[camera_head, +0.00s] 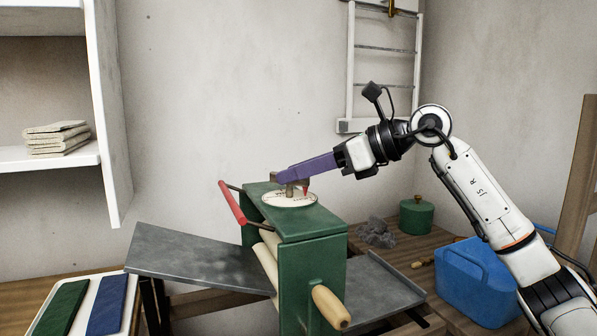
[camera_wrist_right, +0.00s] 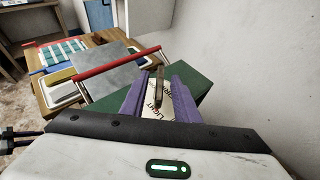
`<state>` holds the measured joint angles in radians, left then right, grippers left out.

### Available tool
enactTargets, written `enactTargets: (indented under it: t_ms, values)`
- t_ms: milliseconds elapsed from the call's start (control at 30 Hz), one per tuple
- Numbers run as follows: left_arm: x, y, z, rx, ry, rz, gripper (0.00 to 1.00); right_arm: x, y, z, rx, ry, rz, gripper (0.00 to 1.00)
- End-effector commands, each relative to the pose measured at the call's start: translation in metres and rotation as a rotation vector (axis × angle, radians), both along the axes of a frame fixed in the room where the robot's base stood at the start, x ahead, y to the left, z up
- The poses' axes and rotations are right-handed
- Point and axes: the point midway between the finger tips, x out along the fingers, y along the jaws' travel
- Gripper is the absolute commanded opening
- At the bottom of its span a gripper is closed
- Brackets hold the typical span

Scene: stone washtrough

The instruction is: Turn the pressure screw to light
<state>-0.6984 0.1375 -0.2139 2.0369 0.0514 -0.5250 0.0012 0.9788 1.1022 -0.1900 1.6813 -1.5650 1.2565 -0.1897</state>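The green press (camera_head: 312,222) has a round white dial (camera_head: 289,199) on top with the pressure screw's metal crossbar handle (camera_head: 291,188) above it. A red pointer (camera_head: 306,190) shows at the handle's right side. My right gripper (camera_head: 284,175), with purple fingers, is at the handle. In the right wrist view its fingers stand apart on either side of the handle (camera_wrist_right: 158,88), with dial showing between them. Which mark the pointer meets cannot be told. My left gripper is not in view.
A red bar (camera_head: 232,203) and a wooden crank grip (camera_head: 331,307) stick out from the press. Grey metal boards (camera_head: 190,260) extend on both sides. A white shelf (camera_head: 50,156) is at left.

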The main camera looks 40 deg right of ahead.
Motion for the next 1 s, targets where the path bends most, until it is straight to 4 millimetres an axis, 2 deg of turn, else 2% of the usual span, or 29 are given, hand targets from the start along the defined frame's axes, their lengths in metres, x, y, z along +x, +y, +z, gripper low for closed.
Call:
enactTargets:
  t_ms: [167,400,600,1000]
  values:
    - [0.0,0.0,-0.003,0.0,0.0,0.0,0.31,-0.014,-0.01,0.006,-0.002,0.0,-0.004,0.28]
    - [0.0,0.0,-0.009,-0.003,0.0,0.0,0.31,-0.052,-0.034,0.023,-0.003,0.001,-0.006,0.28]
    - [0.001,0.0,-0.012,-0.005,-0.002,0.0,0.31,-0.074,-0.046,0.035,-0.001,0.001,-0.003,0.28]
    - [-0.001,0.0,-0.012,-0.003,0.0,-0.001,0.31,-0.081,-0.05,0.039,0.0,0.0,0.0,0.28]
